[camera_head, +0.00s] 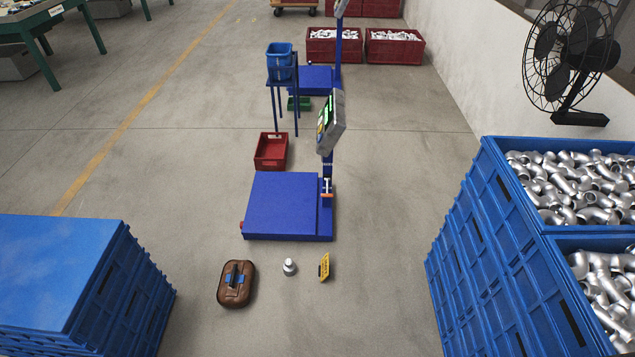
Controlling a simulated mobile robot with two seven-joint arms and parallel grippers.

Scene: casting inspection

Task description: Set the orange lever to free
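A small orange lever (327,195) sits at the foot of the column of the near blue platform scale (281,205), on its right side. It looks roughly level, but it is too small to tell its setting. A grey display head (331,122) tops the column above it. Neither of my grippers is in view.
On the floor before the scale are a brown case (236,290), a silver weight (289,267) and a yellow sign-like object (324,267). Blue crates (470,250) of metal fittings stand right, a blue stack (60,270) left. A red crate (271,151) lies behind the scale.

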